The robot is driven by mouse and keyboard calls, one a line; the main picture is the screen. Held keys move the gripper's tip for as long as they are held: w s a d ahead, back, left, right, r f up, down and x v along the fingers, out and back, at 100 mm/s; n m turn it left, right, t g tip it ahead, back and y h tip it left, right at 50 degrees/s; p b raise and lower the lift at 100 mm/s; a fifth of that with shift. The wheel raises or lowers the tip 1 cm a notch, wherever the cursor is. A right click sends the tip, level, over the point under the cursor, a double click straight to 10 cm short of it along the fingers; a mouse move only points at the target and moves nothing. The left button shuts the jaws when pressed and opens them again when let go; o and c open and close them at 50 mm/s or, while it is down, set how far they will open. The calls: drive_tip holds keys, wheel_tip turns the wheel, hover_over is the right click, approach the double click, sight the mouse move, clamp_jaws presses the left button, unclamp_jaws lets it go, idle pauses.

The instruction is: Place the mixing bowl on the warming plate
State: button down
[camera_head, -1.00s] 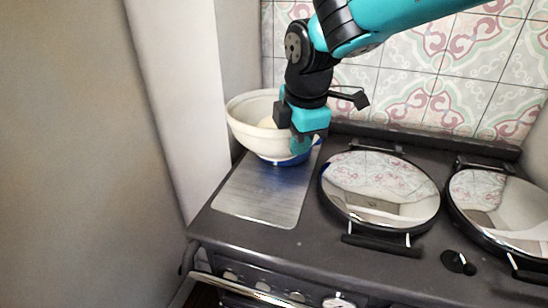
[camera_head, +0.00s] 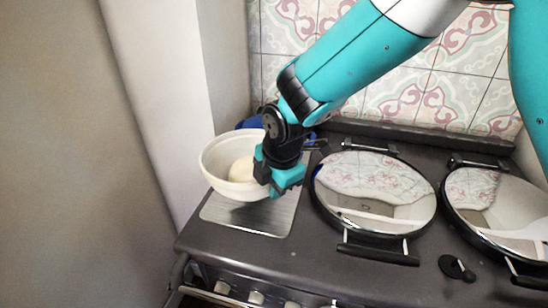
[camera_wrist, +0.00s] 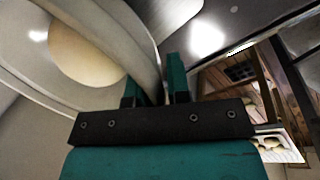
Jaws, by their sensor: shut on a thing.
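The cream mixing bowl (camera_head: 217,171) is at the left of the stove in the head view, with a pale round lump, like dough, inside. My gripper (camera_head: 272,183) is shut on the bowl's right rim. In the wrist view the bowl's wall (camera_wrist: 128,40) passes between the fingers of my gripper (camera_wrist: 155,85). The warming plate (camera_head: 268,217) is a flat brushed-metal rectangle on the stove's left part. The bowl covers its far and left part. I cannot tell whether the bowl touches the plate. A blue thing (camera_head: 250,122) shows behind the bowl, partly hidden.
Two round mirrored stove lids (camera_head: 375,190) (camera_head: 497,210) with front handles stand right of the plate. A black knob (camera_head: 457,268) is at the front right. A pale wall (camera_head: 165,90) rises close on the left. The tiled wall (camera_head: 480,85) is behind.

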drive_tip(key=shift+s+d+p+x, duration=0.1)
drive_tip(key=shift+s+p+x, duration=0.05)
drive_tip(key=shift+x, duration=0.85)
drive_tip(key=shift+s+d+p+x, duration=0.1)
drive_tip(key=shift+s+p+x, duration=0.1)
drive_tip(key=shift+x, duration=0.75)
drive_tip(key=shift+s+d+p+x, duration=0.1)
drive_tip(key=shift+s+x, duration=0.05)
drive_tip(key=shift+x, duration=0.85)
drive_tip(key=c, duration=1.1)
unclamp_jaws()
drive_tip(key=shift+f, duration=0.2)
drive_tip(key=b+v, duration=0.2)
drive_tip(key=v, duration=1)
drive_tip(key=s+d+r+m+y, duration=0.1)
drive_tip(key=s+d+r+m, duration=0.1)
drive_tip(key=s+m, duration=0.3)
drive_tip(key=s+d+r+m+g+y, duration=0.1)
drive_tip(key=s+d+r+m, duration=0.2)
drive_tip(key=s+m, duration=0.3)
drive_tip(key=s+d+r+m+g+y, duration=0.1)
drive_tip(key=s+d+r+m, duration=0.2)
drive_tip(key=s+m, duration=0.3)
drive_tip(key=s+d, duration=0.1)
drive_tip(key=s, duration=0.2)
drive_tip(key=shift+d, duration=0.4)
